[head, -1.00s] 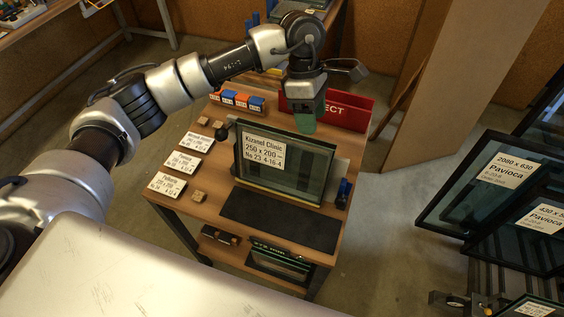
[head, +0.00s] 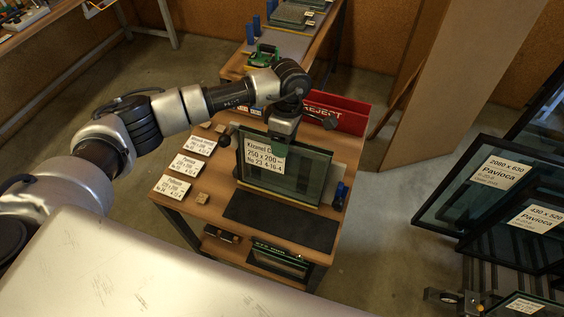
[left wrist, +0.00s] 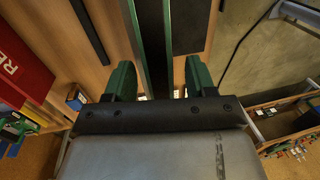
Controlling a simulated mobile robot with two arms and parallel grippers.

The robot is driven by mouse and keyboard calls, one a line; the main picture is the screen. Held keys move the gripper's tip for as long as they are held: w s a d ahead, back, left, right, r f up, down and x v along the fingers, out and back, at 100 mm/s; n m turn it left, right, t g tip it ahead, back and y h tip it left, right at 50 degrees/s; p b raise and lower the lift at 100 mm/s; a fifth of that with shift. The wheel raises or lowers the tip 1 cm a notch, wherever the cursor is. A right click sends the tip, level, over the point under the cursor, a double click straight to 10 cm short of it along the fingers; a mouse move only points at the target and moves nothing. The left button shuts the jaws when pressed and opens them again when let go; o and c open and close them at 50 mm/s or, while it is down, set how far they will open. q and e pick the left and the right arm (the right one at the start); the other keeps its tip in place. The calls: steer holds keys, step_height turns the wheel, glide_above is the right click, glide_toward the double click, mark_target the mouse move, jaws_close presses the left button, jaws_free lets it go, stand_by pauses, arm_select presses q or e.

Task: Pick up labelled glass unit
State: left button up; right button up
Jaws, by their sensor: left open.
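The labelled glass unit (head: 305,178) stands upright on the small wooden table in the head view. Its white label reads Kizanel Clinic, 250 x 200, partly covered by my gripper. My left gripper (head: 281,146) points down over the unit's top edge, left of its middle. In the left wrist view the left gripper (left wrist: 160,82) is open, with one green finger on each side of the glass unit (left wrist: 153,40). A gap shows between the fingers and the glass. My right gripper is not in view.
A red REJECT bin (head: 340,112) stands behind the unit. White label cards (head: 185,164) and small wooden blocks lie along the table's left side. A dark mat (head: 280,222) lies in front. Large Pavioca glass frames (head: 490,180) lean at the right.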

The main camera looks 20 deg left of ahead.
arm_select(q)
steer(key=shift+s+f, duration=0.1)
steer(key=shift+f, duration=0.4)
jaws_close()
stand_by(1.0)
steer(key=shift+r, duration=0.15)
